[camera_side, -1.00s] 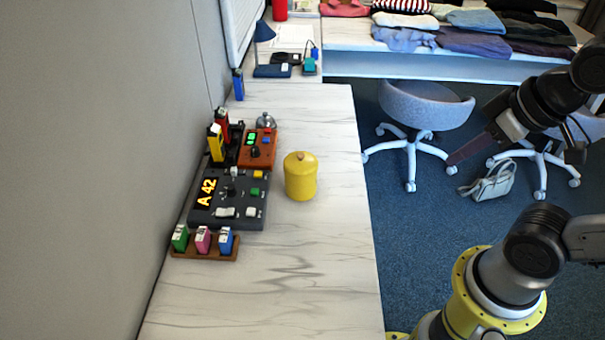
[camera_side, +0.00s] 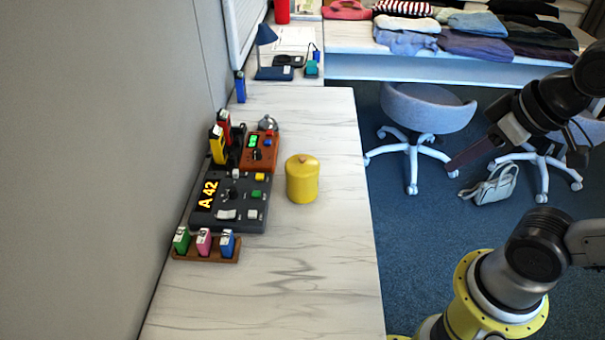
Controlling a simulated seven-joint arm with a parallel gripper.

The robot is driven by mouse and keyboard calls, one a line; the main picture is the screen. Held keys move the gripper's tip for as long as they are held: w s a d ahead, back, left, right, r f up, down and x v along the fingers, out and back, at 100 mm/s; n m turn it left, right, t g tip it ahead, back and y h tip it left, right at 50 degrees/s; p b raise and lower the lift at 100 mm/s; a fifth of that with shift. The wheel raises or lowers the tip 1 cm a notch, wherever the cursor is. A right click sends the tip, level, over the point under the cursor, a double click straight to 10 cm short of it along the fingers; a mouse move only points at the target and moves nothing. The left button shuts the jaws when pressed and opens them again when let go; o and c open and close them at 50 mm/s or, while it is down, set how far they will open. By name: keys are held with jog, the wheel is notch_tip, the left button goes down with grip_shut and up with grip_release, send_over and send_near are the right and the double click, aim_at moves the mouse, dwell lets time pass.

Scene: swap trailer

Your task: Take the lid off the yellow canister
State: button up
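The yellow canister (camera_side: 302,184) stands upright on the white marbled counter (camera_side: 300,285), right of the dark control panel. Its yellow lid (camera_side: 302,163) sits on top and has a small brown knob (camera_side: 303,160). My gripper (camera_side: 452,168) is at the right, over the floor and well apart from the canister. Its end shows as a dark narrow shape, and I cannot make out two separate fingers or any gap.
Left of the canister are a dark control panel (camera_side: 256,213) reading A 42, an orange box (camera_side: 259,162) and a wooden rack (camera_side: 207,255) with coloured pieces. A silver bell (camera_side: 268,123) stands behind. The front counter is clear. Chairs (camera_side: 427,108) stand at right.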

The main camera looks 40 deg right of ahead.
jog(key=o, duration=0.5)
jog(key=shift+c, duration=0.2)
